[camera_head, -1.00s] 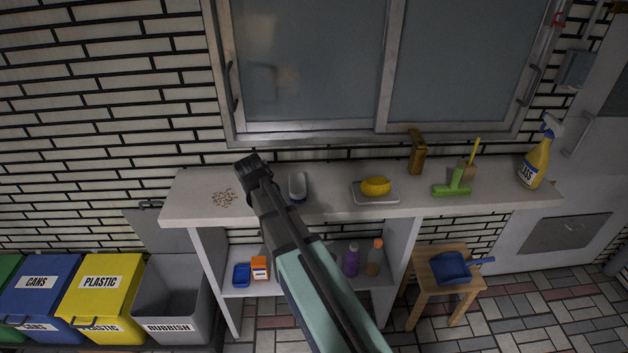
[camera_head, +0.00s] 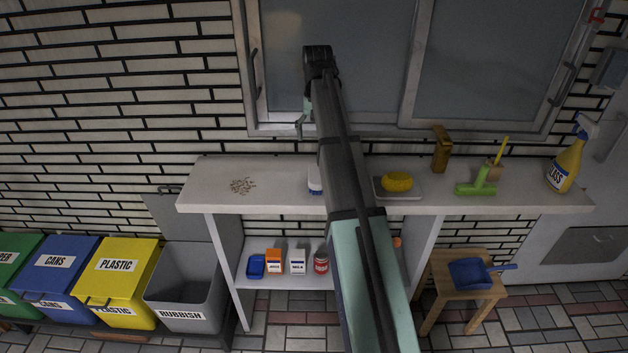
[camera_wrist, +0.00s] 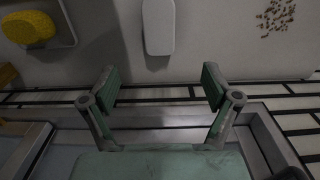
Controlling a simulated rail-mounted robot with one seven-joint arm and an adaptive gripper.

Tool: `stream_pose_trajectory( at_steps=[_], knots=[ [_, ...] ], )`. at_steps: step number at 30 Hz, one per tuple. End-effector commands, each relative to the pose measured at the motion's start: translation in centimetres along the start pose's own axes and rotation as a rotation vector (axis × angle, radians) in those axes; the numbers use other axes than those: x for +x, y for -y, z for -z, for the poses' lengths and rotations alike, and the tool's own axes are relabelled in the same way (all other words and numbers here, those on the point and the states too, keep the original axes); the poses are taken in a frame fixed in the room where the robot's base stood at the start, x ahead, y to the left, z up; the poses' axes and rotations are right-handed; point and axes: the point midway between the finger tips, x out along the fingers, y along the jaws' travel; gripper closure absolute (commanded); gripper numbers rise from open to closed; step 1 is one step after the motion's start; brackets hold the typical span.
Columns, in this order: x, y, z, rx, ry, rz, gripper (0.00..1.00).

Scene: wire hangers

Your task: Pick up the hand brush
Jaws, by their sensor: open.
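The hand brush (camera_head: 315,182), white on top with a blue lower edge, lies on the counter (camera_head: 260,205) in the head view, partly hidden by my arm. In the wrist view its white top (camera_wrist: 158,27) shows at the upper middle, cut off by the picture edge. My gripper (camera_wrist: 159,86) is open and empty, its two green fingers spread wide. It is apart from the brush and below it in the wrist picture, in line with it sideways. In the head view only a green part of my gripper (camera_head: 302,124) shows, in front of the window.
Crumbs (camera_head: 243,186) lie left of the brush. A yellow sponge (camera_head: 397,182) on a tray (camera_head: 415,192) sits right of it. A brown object (camera_head: 441,149), a green tool (camera_head: 476,187) and a spray bottle (camera_head: 567,160) stand farther right. The window (camera_head: 470,70) is behind.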

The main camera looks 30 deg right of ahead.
Motion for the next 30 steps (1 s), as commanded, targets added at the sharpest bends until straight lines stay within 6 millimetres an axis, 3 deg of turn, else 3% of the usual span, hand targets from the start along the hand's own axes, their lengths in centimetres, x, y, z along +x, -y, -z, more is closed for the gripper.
stream_pose_trajectory(
  at_steps=[12,23,30],
  knots=[
    [7.5,0.0,-0.2,-0.003,0.003,-0.001,0.12],
    [9.8,0.0,-0.1,-0.003,0.001,-0.001,0.12],
    [12.3,-0.1,-0.3,-0.003,0.003,-0.001,0.12]
  ],
)
